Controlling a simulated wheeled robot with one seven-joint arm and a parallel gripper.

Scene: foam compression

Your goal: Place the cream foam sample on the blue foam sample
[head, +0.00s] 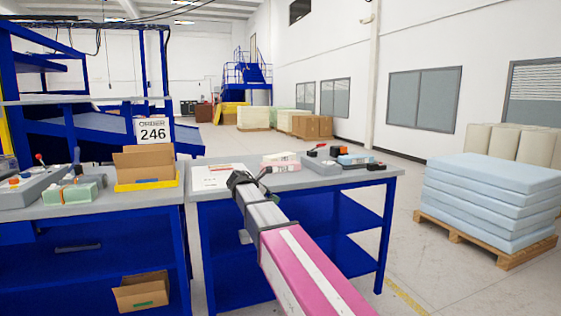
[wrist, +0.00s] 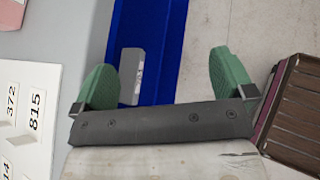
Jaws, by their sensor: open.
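The blue foam sample (head: 355,159) is a small light-blue block at the right end of the right workbench, beside dark devices. A small pale block (head: 280,157), cream to pinkish, lies near the back middle of that bench; I take it for the cream foam sample, though its colour is hard to tell. My gripper (head: 250,178) is over the bench's front left part, short of both blocks. Neither block shows clearly there.
A white sheet (head: 215,177) lies on the right workbench (head: 340,180). A card with numbers (wrist: 25,110) and a brown slatted thing (wrist: 295,125) flank my gripper in the wrist view. The left bench holds a cardboard box (head: 143,162) and a green block (head: 78,191).

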